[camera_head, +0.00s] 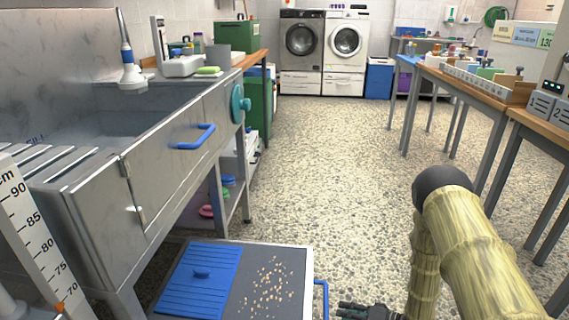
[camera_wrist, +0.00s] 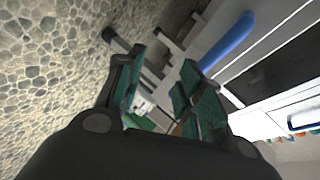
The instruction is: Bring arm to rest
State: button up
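My gripper (camera_head: 368,311) shows only in part at the bottom edge of the head view, to the right of the low platform's blue handle. My bent arm, in a straw-coloured ribbed cover, stands at the lower right. In the wrist view my gripper (camera_wrist: 158,95) has its two green-padded fingers spread apart. Nothing is between them. Behind them are the floor, a blue handle (camera_wrist: 228,42) and pale metal parts.
A low grey platform (camera_head: 290,262) with a blue slatted panel (camera_head: 200,280) and scattered pellets lies in front. A steel tub (camera_head: 150,150) stands left, workbenches (camera_head: 470,85) right. The pebbled floor (camera_head: 320,150) between is clear towards two washing machines (camera_head: 345,45).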

jog(key=s+f+g+h, duration=0.1)
jog(key=s+f+h, duration=0.25)
jog(key=s, duration=0.45)
jog(key=s+f+h, duration=0.2)
jog(key=s+h, duration=0.2)
jog(key=s, duration=0.4)
jog(key=s+d+r+n+g+h, duration=0.1)
jog(key=s+r+g+h, duration=0.15)
jog(key=s, duration=0.95)
jog(key=s+r+n+g+h, duration=0.15)
jog(key=s+g, duration=0.25)
jog(key=s, duration=0.7)
notch_tip(320, 180, up, 35)
jog(key=p, duration=3.6)
jog(key=shift+w+d+r, duration=0.15)
